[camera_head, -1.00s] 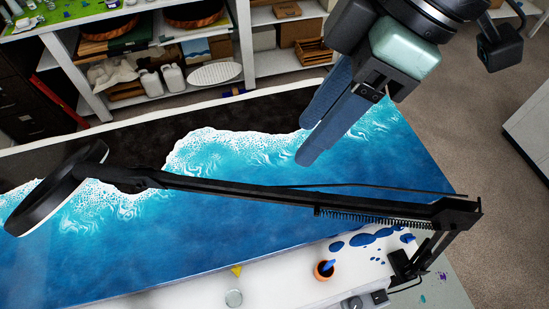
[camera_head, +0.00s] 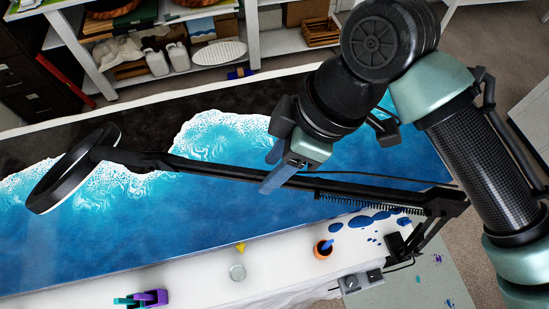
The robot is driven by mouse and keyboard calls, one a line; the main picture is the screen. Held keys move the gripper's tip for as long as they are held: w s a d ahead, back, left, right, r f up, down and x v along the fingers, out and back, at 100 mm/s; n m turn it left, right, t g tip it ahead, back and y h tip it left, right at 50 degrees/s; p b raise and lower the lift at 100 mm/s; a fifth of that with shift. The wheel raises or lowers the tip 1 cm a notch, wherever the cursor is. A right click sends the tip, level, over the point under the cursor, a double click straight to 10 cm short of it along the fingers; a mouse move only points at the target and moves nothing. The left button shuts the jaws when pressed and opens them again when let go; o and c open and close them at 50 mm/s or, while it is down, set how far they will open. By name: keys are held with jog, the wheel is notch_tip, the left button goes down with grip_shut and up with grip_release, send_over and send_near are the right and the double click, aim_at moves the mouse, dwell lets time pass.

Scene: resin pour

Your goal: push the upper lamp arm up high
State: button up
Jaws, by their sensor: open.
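The black lamp's upper arm (camera_head: 225,173) runs nearly level across the picture, from the elbow joint (camera_head: 452,204) at right to the round ring head (camera_head: 45,197) at left. A spring lies along its right part. The short lower arm (camera_head: 427,236) drops from the elbow towards the table edge. My gripper (camera_head: 273,168) is open and empty, its blue fingers pointing down-left. One finger overlaps the middle of the upper arm in the picture; I cannot tell whether they touch. My wrist hides part of the view behind it.
A large blue and white resin panel (camera_head: 235,220) lies beneath the lamp. Shelves (camera_head: 100,78) stand behind.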

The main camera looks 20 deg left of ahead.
grip_shut()
dwell(1.3)
